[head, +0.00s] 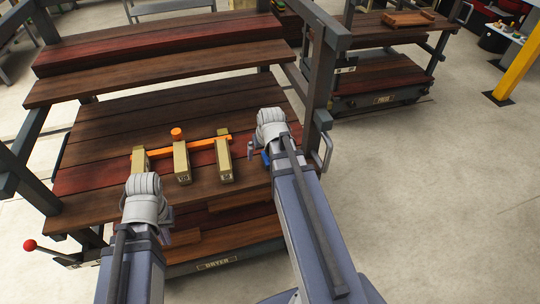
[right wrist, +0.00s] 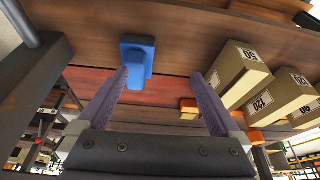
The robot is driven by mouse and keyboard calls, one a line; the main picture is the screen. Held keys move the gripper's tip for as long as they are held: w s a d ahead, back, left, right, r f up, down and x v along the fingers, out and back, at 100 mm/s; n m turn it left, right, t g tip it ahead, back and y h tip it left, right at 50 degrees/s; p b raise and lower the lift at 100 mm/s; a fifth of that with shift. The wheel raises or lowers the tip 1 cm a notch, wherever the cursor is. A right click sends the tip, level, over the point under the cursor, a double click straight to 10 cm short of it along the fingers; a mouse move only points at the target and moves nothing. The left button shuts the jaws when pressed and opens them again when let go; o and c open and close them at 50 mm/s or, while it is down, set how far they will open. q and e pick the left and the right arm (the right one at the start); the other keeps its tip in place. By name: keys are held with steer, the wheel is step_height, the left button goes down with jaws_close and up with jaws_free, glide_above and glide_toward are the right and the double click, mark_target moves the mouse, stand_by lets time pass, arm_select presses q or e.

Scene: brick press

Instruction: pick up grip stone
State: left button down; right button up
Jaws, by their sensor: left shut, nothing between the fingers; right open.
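A small blue block (right wrist: 138,52) with a wider base lies on the dark wooden shelf in the right wrist view. It looks like the grip stone, though no label shows. In the head view only a sliver of blue (head: 266,159) shows beside my right wrist. My right gripper (right wrist: 160,75) is open and empty, with the blue block ahead of its fingertips, nearer the left finger. My left gripper (head: 144,200) is shut, low at the left front of the shelf; its fingers are mostly hidden by my arm.
Several tan blocks (head: 182,160) with an orange bar (head: 207,145) stand on the shelf between my arms. Blocks marked 50 and 120 (right wrist: 240,72) are close to the right finger. A dark post (head: 318,85) rises just right of my right wrist. Open floor (head: 440,200) lies right.

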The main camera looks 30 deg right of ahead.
steer(key=d, duration=0.3)
steer(key=shift+w+d+r+m, duration=0.15)
steer(key=shift+w+r+m, duration=0.1)
steer(key=shift+w+m, duration=0.1)
steer(key=shift+b+x, duration=1.2)
steer(key=shift+x, duration=0.15)
steer(key=shift+f, duration=0.1)
steer(key=b+x, duration=0.5)
steer(key=shift+d, duration=0.35)
jaws_close()
steer(key=shift+r+p, duration=0.25)
steer(key=shift+p, duration=0.05)
